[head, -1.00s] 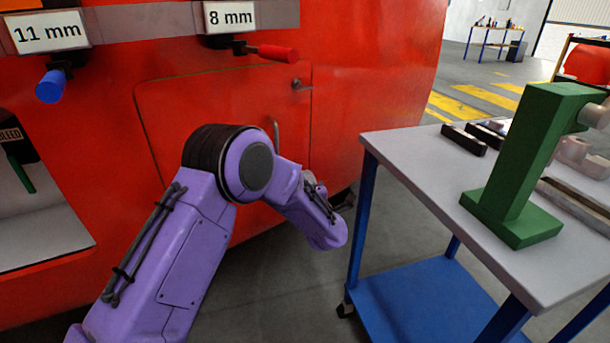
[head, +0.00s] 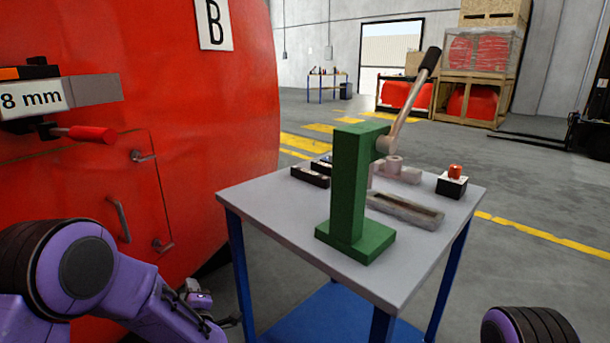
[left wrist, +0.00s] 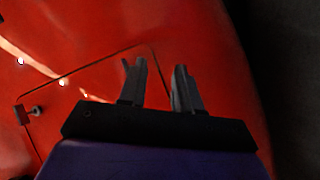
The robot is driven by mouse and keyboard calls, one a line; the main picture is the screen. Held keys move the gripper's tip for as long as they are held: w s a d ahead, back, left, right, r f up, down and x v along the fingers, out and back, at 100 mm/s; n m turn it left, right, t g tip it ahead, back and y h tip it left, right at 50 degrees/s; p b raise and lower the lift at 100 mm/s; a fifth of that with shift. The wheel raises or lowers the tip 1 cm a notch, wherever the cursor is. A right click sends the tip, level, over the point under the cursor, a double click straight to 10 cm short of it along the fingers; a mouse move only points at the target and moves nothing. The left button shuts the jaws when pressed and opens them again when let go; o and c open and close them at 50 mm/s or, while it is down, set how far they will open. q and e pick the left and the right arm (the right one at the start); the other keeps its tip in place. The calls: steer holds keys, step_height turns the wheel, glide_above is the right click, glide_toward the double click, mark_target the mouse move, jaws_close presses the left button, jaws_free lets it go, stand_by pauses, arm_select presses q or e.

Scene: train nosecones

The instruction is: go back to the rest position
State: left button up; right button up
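My left arm, purple with a black joint, comes in from the left in the head view. My left gripper (head: 232,320) is low in the picture, in the gap between the red nosecone (head: 235,110) and the table, and is small and partly hidden by the arm. In the left wrist view my left gripper (left wrist: 158,72) has its two grey fingers apart with nothing between them, in front of the red nosecone surface (left wrist: 205,35). Only a black and purple joint of my right arm shows at the bottom right; its gripper is out of view.
A grey-topped table (head: 265,225) with blue legs stands at the centre. It carries a green lever press (head: 350,190), a red-button box (head: 452,183) and a grey tray (head: 405,211). Open floor lies right of the table.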

arm_select(q)
steer(key=s+d+f+m+g+h, duration=0.2)
steer(key=s+f+m+g+h, duration=0.15)
steer(key=s+f+m, duration=0.6)
steer(key=s+f+m+g+h, duration=0.15)
steer(key=s+f, duration=0.35)
steer(key=s, duration=0.5)
steer(key=s+f+g, duration=0.3)
steer(key=s+f, duration=0.3)
steer(key=s, duration=0.3)
steer(key=s+f+m+g+h, duration=0.15)
steer(key=s+f, duration=0.35)
steer(key=s, duration=0.5)
step_height(320, 180, up, 16)
steer(key=p, duration=1.6)
steer(key=shift+w+r+y, duration=0.25)
steer(key=shift+w+y, duration=0.1)
steer(key=shift+y, duration=0.1)
steer(key=shift+g, duration=0.25)
